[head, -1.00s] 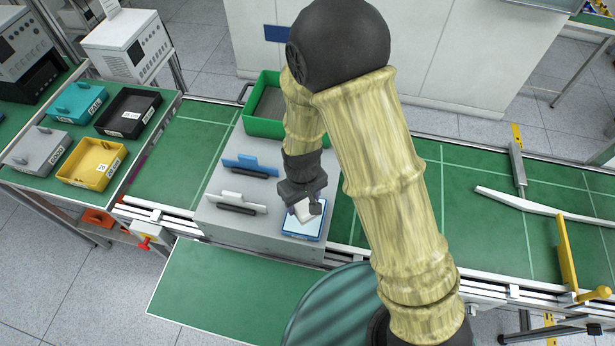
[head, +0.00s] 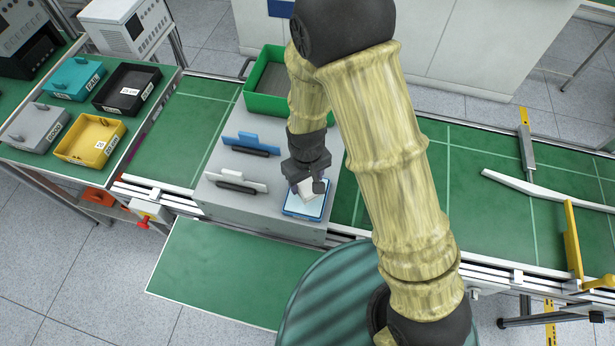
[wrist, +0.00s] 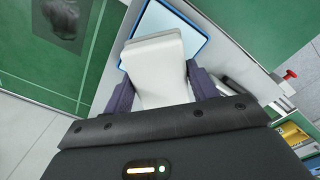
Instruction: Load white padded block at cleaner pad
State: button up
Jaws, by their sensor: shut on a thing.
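My gripper (head: 307,185) is shut on the white padded block (wrist: 158,72), with one finger on each side of it in the wrist view. In the head view the block (head: 308,190) is partly hidden by the fingers. The cleaner pad (head: 290,209) is a white-blue square with a blue rim on the grey box's top. It also shows in the wrist view (wrist: 200,40), beyond the block's far end. The block is over the pad; I cannot tell whether it touches.
A blue-handled holder (head: 250,143) and a white-handled holder (head: 236,181) stand left of the pad on the grey box (head: 265,228). A green bin (head: 262,102) is behind. Grey, yellow, teal and black trays sit at far left. A long white profile (head: 545,190) lies at right.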

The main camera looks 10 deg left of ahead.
aim_at(307, 188)
jog(key=shift+f+b, duration=1.05)
jog(key=shift+f, duration=0.55)
jog(key=shift+w+f, duration=0.1)
jog(key=shift+f, duration=0.2)
jog(key=shift+s+b, duration=0.2)
jog(key=shift+b, duration=0.1)
jog(key=shift+f, duration=0.25)
dwell(0.9)
jog(key=shift+w+r+p, duration=0.1)
jog(key=shift+r+p, duration=2.7)
jog(key=shift+r, duration=0.8)
